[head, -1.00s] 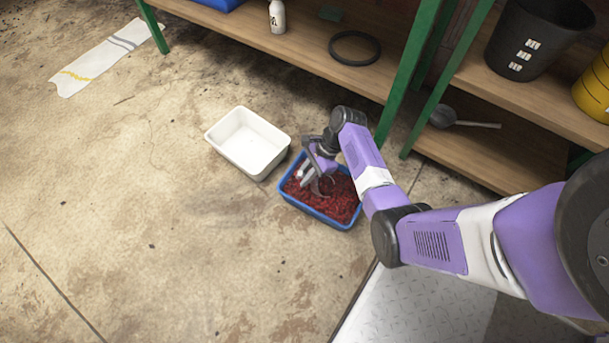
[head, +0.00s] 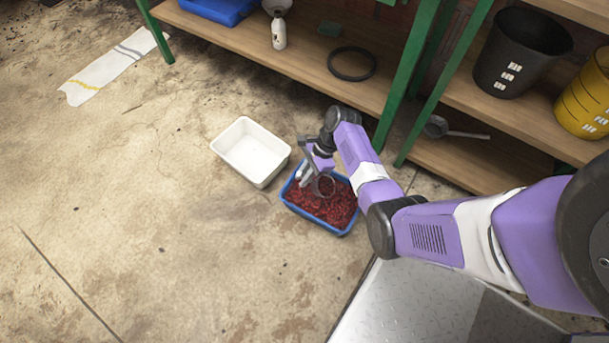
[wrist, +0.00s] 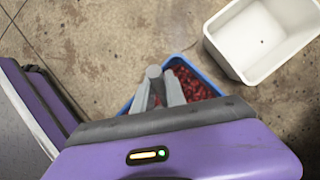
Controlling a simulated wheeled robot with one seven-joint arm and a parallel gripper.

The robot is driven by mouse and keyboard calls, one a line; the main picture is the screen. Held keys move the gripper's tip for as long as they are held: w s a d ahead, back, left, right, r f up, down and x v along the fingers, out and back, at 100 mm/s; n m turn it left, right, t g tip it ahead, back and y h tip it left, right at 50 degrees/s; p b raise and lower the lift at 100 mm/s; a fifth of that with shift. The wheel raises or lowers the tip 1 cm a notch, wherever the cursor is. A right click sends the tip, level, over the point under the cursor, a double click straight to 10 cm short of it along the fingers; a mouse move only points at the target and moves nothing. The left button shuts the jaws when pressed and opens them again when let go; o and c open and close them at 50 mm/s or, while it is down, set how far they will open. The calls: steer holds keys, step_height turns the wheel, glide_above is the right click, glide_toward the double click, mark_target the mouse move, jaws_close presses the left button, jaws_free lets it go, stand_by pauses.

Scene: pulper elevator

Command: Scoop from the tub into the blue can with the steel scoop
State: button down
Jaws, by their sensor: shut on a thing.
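The blue tub (head: 340,231) stands on the floor, filled with red, berry-like pieces (head: 318,207); part of it shows in the wrist view (wrist: 203,64). My gripper (head: 309,176) is over the tub's left back part and shut on the steel scoop (head: 326,187). The scoop's round rim shows just over or touching the red pieces; I cannot tell which, nor what it holds. In the wrist view, a grey round-ended handle (wrist: 154,72) stands between the fingers. I cannot make out a blue can in either view.
An empty white tub (head: 226,150) stands left of the blue tub. Behind are green-framed shelves with a black bucket (head: 505,60), a yellow container (head: 585,105), a bottle (head: 279,33), a black ring (head: 351,64) and a long-handled ladle (head: 437,127). Floor at left is mostly clear.

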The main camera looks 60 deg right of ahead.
steer(key=w+f+g+b, duration=0.1)
steer(key=g+b, duration=0.1)
steer(key=w+f+g+b, duration=0.1)
steer(key=w+g+b, duration=0.1)
steer(key=b, duration=0.1)
steer(key=w+a+f+m+g+h+b, duration=0.1)
steer(key=g+b, duration=0.1)
steer(key=b, duration=0.1)
steer(key=shift+w+f, duration=0.1)
steer(key=shift+w, duration=0.1)
steer(key=b, duration=0.2)
steer(key=g+b, duration=0.1)
steer(key=b, duration=0.1)
steer(key=shift+w+r+g+h, duration=0.2)
steer(key=shift+w+g+h, duration=0.1)
